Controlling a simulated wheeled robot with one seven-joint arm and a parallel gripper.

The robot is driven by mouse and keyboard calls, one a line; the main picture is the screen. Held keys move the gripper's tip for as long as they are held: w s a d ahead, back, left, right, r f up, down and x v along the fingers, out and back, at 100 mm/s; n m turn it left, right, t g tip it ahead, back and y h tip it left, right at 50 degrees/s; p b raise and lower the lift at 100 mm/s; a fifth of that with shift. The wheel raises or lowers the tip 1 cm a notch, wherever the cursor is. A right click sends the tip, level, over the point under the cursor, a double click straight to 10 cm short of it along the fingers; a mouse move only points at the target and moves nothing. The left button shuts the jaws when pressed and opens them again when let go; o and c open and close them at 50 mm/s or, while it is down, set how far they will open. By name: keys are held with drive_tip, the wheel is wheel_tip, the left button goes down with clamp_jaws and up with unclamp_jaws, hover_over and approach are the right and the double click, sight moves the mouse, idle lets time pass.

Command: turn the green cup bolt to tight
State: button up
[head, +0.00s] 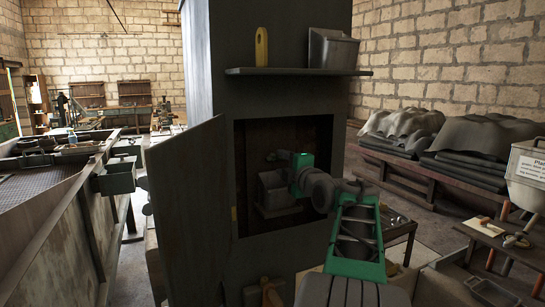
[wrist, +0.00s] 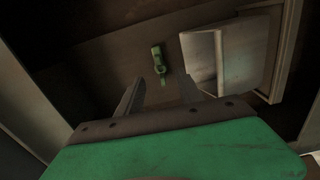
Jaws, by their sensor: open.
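The green cup bolt (wrist: 158,60) shows in the wrist view as a small green piece on the dark inner wall of the cabinet. It lies ahead of my gripper (wrist: 160,92), roughly in line with the gap between the two fingers and apart from them. My gripper is open, with nothing between the fingers. In the head view my arm reaches through the cabinet opening, and the gripper (head: 275,157) is inside it. The bolt cannot be made out in the head view. How far it is turned cannot be told.
A grey bin (head: 276,190) sits inside the cabinet below my gripper. A pale box-like part (wrist: 243,55) is right of the bolt in the wrist view. The open cabinet door (head: 190,205) stands left of the opening. A shelf (head: 298,71) is above it.

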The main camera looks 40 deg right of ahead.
sight(274, 158)
drive_tip(key=p+x, duration=0.1)
drive_tip(key=x, duration=0.4)
drive_tip(key=shift+w, duration=0.1)
drive_tip(key=shift+c, duration=0.2)
clamp_jaws()
